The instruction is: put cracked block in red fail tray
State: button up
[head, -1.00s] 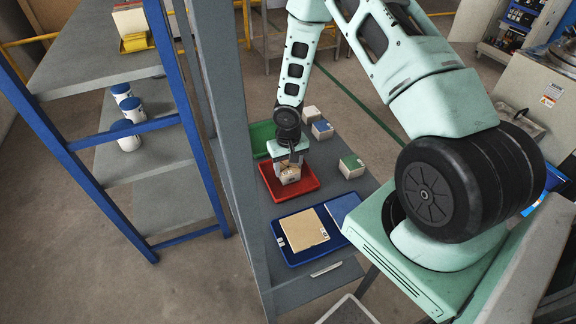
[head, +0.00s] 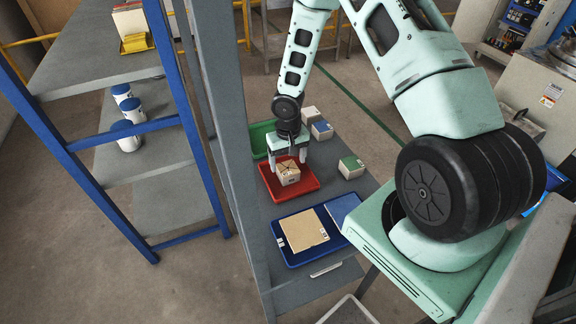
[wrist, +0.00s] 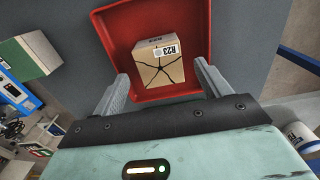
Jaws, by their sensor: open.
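The cracked block (head: 288,172) is a tan cube with dark crack lines and a label reading R23. It sits inside the red tray (head: 309,184). In the wrist view the block (wrist: 160,69) shows its cracked face, and the red tray (wrist: 119,27) surrounds it. My gripper (head: 288,158) is open above and behind the block in the head view. In the wrist view its two fingers (wrist: 158,80) are spread to either side, apart from the block, and nothing is held between them.
A green tray (head: 257,139) stands behind the red one. A blue tray (head: 290,259) with a tan tile and a blue tile lies in front. A grey post rises at the left.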

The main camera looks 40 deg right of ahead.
aim_at(288, 168)
notch_tip(288, 168, up, 9)
dwell(0.3)
dwell(0.5)
